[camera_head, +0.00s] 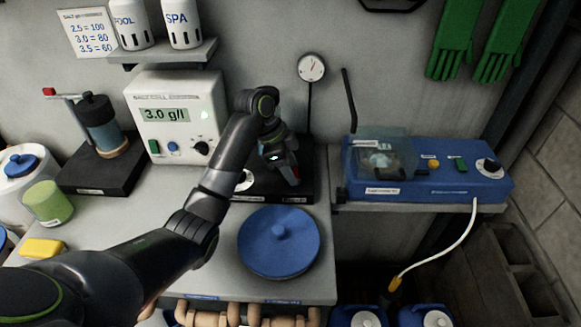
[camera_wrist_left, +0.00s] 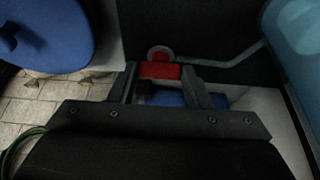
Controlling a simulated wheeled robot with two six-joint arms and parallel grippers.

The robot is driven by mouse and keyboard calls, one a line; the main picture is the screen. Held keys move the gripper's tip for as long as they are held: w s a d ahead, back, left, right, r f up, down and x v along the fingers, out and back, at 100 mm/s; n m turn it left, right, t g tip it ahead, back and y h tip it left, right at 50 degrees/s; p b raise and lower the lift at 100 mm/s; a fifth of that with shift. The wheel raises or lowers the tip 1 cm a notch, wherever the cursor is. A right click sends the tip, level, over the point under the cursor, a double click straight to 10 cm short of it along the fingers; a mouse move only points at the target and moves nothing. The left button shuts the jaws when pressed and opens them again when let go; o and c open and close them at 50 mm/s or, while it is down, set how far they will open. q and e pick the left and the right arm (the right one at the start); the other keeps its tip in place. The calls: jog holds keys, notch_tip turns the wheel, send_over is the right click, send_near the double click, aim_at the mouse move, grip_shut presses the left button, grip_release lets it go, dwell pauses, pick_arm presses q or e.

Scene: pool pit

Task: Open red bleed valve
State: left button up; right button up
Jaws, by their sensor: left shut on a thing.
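In the wrist view, the red bleed valve (camera_wrist_left: 160,71) shows as a small red piece with a rounded grey part behind it, against a dark surface. My left gripper (camera_wrist_left: 163,83) is shut on it, one finger on each side. In the head view my left arm reaches across the bench, and the left gripper (camera_head: 290,177) is down at the black base (camera_head: 305,190) behind the blue lid. Gripper and arm hide most of what stands on that base. My right gripper is in neither view.
A round blue lid (camera_head: 279,243) lies just in front of the black base. The salt cell controller (camera_head: 178,112) stands to the left, a dial gauge (camera_head: 311,67) behind. A blue photometer-like box (camera_head: 430,180) sits on the right shelf, beyond a gap.

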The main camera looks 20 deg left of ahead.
pick_arm(q)
jog(key=shift+r+n+p, duration=0.15)
jog(key=shift+n+p, duration=0.15)
jog(key=shift+p, duration=0.3)
jog(key=n+t+y+p, duration=0.1)
jog(key=n+p, duration=0.3)
jog(key=p, duration=0.1)
jog(key=n+t+y+p, duration=0.1)
jog(key=n+p, duration=0.3)
jog(key=p, duration=0.2)
jog(key=d+n+t+y+p, duration=0.1)
jog(key=n+p, duration=0.3)
jog(key=p, duration=0.2)
jog(key=shift+s+r+n+y, duration=0.1)
jog(key=shift+s+n+y, duration=0.2)
jog(key=shift+s, duration=0.1)
jog(key=shift+n+y+p, duration=0.5)
jog(key=shift+n+p, duration=0.3)
jog(key=shift+n, duration=0.4)
jog(key=shift+w+d+f+n+y, duration=0.15)
jog(key=shift+n+y, duration=0.25)
jog(key=shift+n, duration=0.7)
jog(key=shift+f, duration=0.1)
jog(key=o, duration=1)
